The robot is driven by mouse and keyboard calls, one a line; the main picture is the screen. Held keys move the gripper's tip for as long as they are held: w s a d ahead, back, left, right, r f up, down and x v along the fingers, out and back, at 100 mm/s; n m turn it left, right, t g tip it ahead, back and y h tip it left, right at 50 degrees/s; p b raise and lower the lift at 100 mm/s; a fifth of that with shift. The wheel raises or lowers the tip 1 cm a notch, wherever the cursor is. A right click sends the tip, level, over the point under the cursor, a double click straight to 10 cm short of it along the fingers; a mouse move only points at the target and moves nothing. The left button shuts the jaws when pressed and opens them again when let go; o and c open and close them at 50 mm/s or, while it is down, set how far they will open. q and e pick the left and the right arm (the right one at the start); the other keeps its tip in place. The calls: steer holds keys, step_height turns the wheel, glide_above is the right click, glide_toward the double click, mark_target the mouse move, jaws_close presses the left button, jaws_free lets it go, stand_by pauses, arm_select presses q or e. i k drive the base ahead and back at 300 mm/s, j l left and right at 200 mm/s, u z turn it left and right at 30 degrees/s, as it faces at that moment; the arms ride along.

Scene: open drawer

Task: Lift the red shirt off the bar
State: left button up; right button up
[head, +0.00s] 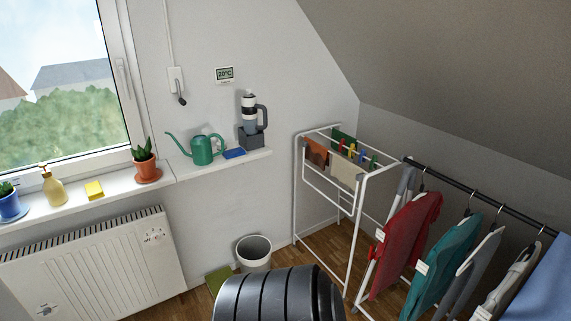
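The red shirt (405,240) hangs from a hanger on the dark bar (485,196) at the right. It is the leftmost garment on the bar, and a white tag shows on its left edge. The hanger hook (423,178) loops over the bar. A teal garment (445,265) hangs just to its right. Neither of my grippers is in view, so I cannot see where they are relative to the shirt.
Grey garments (473,270) and a blue one (545,285) hang farther right. A white drying rack (296,195) stands behind and left of the shirt, with cloths and clips. The sloped ceiling is above the bar. A white bin (254,262) stands on the floor.

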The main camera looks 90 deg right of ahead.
mark_target(402, 241)
steer(key=z, duration=3.75)
steer(key=i+j+z, duration=0.45)
steer(key=i+j, duration=0.45)
